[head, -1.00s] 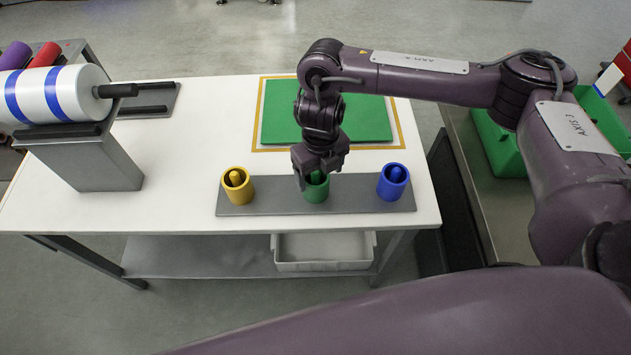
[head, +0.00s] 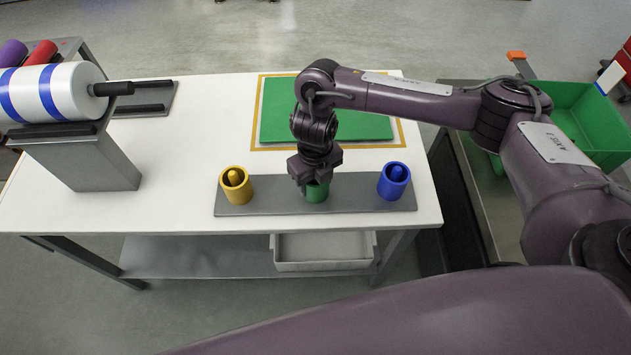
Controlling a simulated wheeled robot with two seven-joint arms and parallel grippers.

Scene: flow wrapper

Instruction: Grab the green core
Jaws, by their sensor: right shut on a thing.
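The green core (head: 317,193) stands upright on the grey strip (head: 355,205) near the table's front edge, between the yellow core (head: 236,188) and the blue core (head: 393,183). My right gripper (head: 310,184) points down over the green core and is shut on it, with its fingers at the core's top rim. The gripper hides part of the core's top. The core still appears to rest on the strip. My left gripper is not in view.
A green mat (head: 375,127) lies behind within a yellow outline. A white roll with blue stripes (head: 62,92) sits on a grey stand at left. A green bin (head: 570,110) stands at right. The white tabletop (head: 190,140) is clear between stand and mat.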

